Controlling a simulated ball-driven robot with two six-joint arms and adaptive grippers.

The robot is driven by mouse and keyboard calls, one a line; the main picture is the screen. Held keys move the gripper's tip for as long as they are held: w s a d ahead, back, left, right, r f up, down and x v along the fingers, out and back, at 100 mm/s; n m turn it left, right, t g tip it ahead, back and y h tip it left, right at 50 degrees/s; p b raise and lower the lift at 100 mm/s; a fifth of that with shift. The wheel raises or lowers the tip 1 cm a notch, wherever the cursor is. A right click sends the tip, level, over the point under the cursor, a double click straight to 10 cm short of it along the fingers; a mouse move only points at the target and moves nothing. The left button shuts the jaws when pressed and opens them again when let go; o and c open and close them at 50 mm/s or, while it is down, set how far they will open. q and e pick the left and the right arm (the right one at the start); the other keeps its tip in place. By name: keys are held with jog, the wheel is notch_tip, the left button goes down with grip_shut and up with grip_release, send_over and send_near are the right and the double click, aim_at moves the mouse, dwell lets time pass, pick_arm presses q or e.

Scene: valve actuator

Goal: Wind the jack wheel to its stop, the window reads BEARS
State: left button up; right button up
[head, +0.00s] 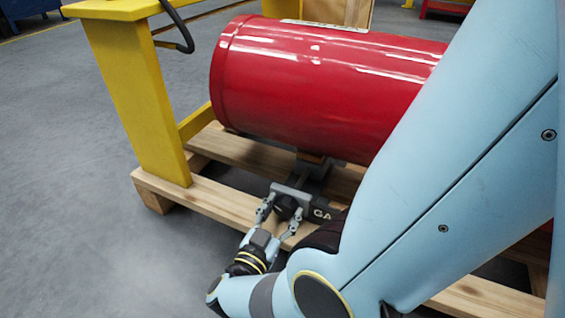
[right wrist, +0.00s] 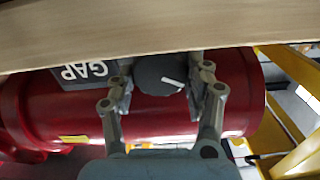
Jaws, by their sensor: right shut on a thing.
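The jack wheel (head: 286,207) is a small dark round knob on a grey block below the red cylinder. In the right wrist view the wheel (right wrist: 158,74) shows a white line on its face, tilted slightly off level. My right gripper (head: 281,214) is shut on the wheel, one finger on each side; its fingers (right wrist: 160,97) also show in the right wrist view. The window plate (right wrist: 86,71) beside the wheel reads GAP in white letters on dark grey. My left gripper is not in view.
The red cylinder (head: 300,95) lies above a wooden pallet (head: 225,205). A yellow frame post (head: 135,100) stands at the left, with a black cable (head: 183,35) near its top. A pallet board (right wrist: 150,28) runs close by the wheel. The grey floor at left is clear.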

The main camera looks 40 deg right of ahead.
jog(key=shift+m, duration=0.3)
jog(key=shift+s+m, duration=0.15)
jog(key=shift+m, duration=2.95)
jog(key=o, duration=1.2)
